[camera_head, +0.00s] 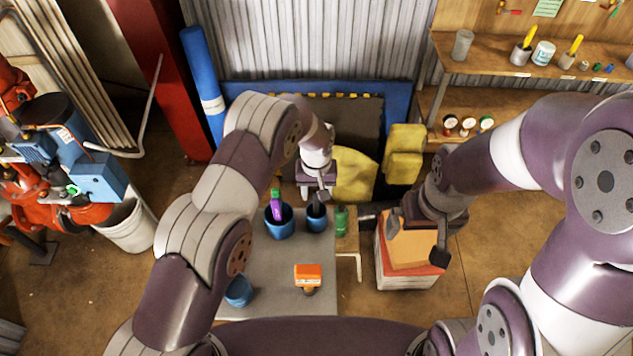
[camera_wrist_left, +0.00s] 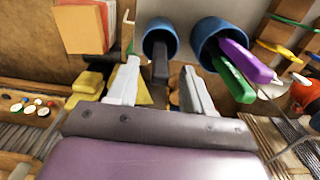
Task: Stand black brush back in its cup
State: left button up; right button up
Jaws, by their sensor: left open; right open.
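The black brush (camera_wrist_left: 160,65) stands in a blue cup (camera_wrist_left: 160,38), its dark handle sticking out of the rim. That cup (camera_head: 316,224) stands near the table's far right part in the head view, where the black brush (camera_head: 317,207) shows just below my left gripper (camera_head: 318,192). In the left wrist view, my left gripper (camera_wrist_left: 159,88) is open, with a finger on each side of the handle and gaps visible. The brush's lower end is hidden in the cup. My right gripper (camera_head: 417,240) is open and empty above a box at the right.
Another blue cup (camera_head: 280,230) beside it holds purple and green handles. A green bottle (camera_head: 341,219) stands to the right. An orange-topped box (camera_head: 400,270) stands right.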

pick_arm(q)
notch_tip(320, 180, up, 11)
jog(key=b, duration=0.4)
jog(key=s+a+r+t+b, duration=0.1)
jog(key=s+a+b, duration=0.2)
jog(key=s+a, duration=1.5)
jog(key=s, duration=0.3)
jog(key=shift+s+a+r, duration=0.15)
jog(key=shift+r, duration=0.1)
